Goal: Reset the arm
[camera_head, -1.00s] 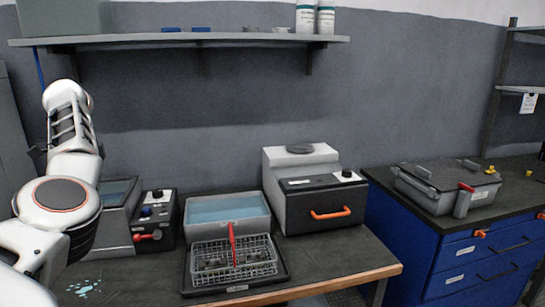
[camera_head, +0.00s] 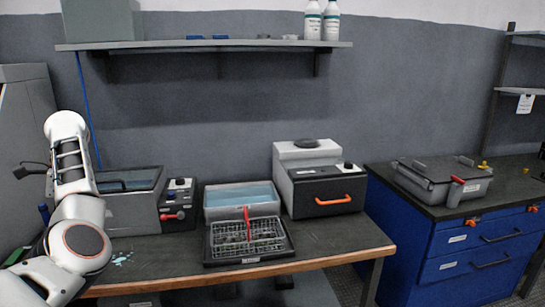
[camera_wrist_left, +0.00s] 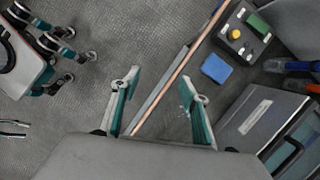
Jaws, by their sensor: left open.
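My left arm (camera_head: 70,210) rises along the left side of the head view, its white forearm raised in front of the bench's left end. My right gripper does not show clearly in either view.
The bench (camera_head: 340,238) carries a lidded grey unit (camera_head: 130,200), a water tray (camera_head: 238,195), a wire basket (camera_head: 247,240) and a box with an orange handle (camera_head: 320,190). A blue cabinet (camera_head: 440,245) stands right. A shelf (camera_head: 200,45) hangs above.

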